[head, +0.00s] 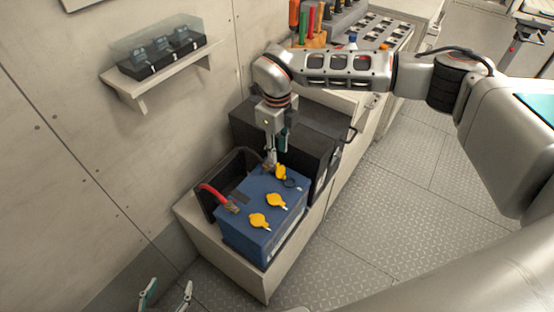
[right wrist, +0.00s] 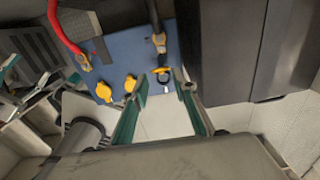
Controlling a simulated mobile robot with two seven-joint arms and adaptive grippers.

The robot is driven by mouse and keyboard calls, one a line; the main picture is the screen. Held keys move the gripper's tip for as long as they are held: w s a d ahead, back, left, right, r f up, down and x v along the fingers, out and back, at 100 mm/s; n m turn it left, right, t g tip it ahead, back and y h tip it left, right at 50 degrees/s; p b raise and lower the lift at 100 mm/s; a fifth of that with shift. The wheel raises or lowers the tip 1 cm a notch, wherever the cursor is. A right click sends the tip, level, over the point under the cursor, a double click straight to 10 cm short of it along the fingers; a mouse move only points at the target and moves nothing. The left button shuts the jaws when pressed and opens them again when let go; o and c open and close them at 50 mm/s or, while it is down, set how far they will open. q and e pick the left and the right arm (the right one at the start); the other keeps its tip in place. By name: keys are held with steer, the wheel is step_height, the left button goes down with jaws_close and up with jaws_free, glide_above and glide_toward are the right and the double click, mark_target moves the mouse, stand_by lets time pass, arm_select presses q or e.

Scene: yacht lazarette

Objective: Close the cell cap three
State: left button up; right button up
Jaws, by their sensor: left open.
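The blue battery (head: 240,205) sits on a pale ledge, with yellow cell caps on its top. Two caps, the front one (head: 260,220) and the middle one (head: 276,200), lie flat over their cells. The third cap (head: 281,172) stands raised beside a dark round cell opening (head: 292,183). My right gripper (head: 271,162) points down just behind it. In the right wrist view its fingers (right wrist: 167,87) are spread, with the third cap (right wrist: 163,74) between or just beyond the tips; contact is unclear. My left gripper (head: 167,292) is open and empty at the bottom edge, away from the battery.
A red cable (head: 212,196) joins the battery's left terminal, and a dark cable reaches the far one. A black box (head: 300,140) stands close behind. A wall shelf (head: 160,80) holds a clear-covered case. The floor at right is clear.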

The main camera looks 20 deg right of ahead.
mark_target(280, 170)
step_height(280, 170, down, 5)
steer(key=shift+r, duration=0.1)
stand_by(0.3)
jaws_close()
